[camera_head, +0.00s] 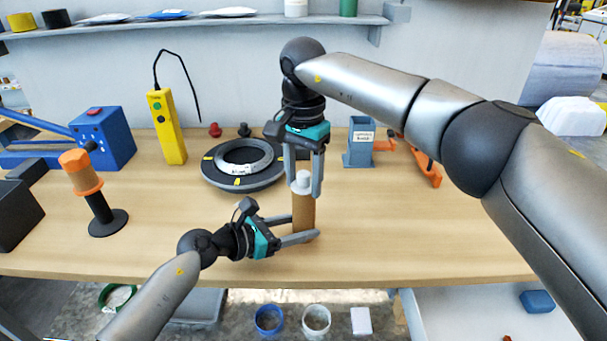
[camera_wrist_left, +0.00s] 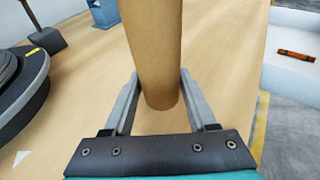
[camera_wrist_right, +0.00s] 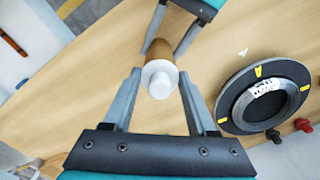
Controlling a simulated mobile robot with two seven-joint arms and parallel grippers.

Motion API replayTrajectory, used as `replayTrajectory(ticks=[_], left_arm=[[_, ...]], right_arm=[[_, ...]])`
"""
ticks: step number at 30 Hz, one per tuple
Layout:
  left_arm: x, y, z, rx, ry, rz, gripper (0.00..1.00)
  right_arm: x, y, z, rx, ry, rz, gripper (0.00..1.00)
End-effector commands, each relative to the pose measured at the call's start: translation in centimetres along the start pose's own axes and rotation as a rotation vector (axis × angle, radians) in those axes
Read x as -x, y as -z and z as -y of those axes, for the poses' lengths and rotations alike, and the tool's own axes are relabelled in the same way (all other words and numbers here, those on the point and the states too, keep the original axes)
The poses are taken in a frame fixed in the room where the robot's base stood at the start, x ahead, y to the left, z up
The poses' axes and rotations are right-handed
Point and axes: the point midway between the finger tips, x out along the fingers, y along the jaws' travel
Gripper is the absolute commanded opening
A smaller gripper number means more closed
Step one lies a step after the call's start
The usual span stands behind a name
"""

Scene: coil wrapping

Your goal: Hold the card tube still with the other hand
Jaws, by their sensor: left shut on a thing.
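The brown card tube (camera_head: 303,213) stands upright on the wooden table with a white stepped cap (camera_head: 301,183) on top. My left gripper (camera_head: 310,236) is shut on the tube low down, near the table. In the left wrist view its fingers lie on both sides of the card tube (camera_wrist_left: 152,50). My right gripper (camera_head: 304,190) points down from above with its fingers on either side of the white cap. In the right wrist view the cap (camera_wrist_right: 160,80) sits between the spread fingertips, with small gaps showing on both sides.
A black turntable with a grey ring (camera_head: 243,175) is left of the tube. A yellow pendant box (camera_head: 167,127), an orange-handled tool (camera_head: 82,172) and a blue machine (camera_head: 103,138) stand further left. A blue holder (camera_head: 359,145) is behind right.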

Motion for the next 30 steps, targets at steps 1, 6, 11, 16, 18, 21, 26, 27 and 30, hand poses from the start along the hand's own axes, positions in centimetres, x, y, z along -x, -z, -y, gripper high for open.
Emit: replayTrajectory(ticks=[1, 6, 11, 16, 18, 21, 26, 27, 30], left_arm=[[0.0, 0.0, 0.0, 0.0, 0.0, -0.001, 0.26], [0.0, 0.0, 0.0, 0.0, 0.0, -0.001, 0.26], [0.0, 0.0, 0.0, 0.0, 0.0, -0.001, 0.26], [0.0, 0.0, 0.0, 0.0, 0.0, -0.001, 0.26], [0.0, 0.0, 0.0, 0.0, 0.0, -0.001, 0.26], [0.0, 0.0, 0.0, 0.0, 0.0, -0.001, 0.26], [0.0, 0.0, 0.0, 0.0, 0.0, -0.001, 0.26], [0.0, 0.0, 0.0, 0.0, 0.0, -0.001, 0.26], [0.0, 0.0, 0.0, 0.0, 0.0, -0.001, 0.26]], right_arm=[[0.0, 0.0, 0.0, 0.0, 0.0, 0.0, 0.64], [0.1, 0.0, 0.0, 0.0, 0.0, -0.001, 0.83], [0.1, 0.0, 0.0, 0.0, 0.0, -0.001, 0.92], [0.1, 0.0, 0.0, 0.0, 0.0, -0.001, 0.92], [0.5, 0.1, 0.0, 0.0, 0.0, -0.002, 0.92], [1.6, 0.1, 0.1, 0.0, 0.002, -0.003, 0.92], [4.9, 0.1, 0.1, -0.001, 0.004, -0.005, 0.92], [5.8, 0.0, 0.1, 0.0, 0.003, -0.003, 0.92], [8.0, 0.0, 0.1, -0.001, 0.003, -0.004, 0.92]])
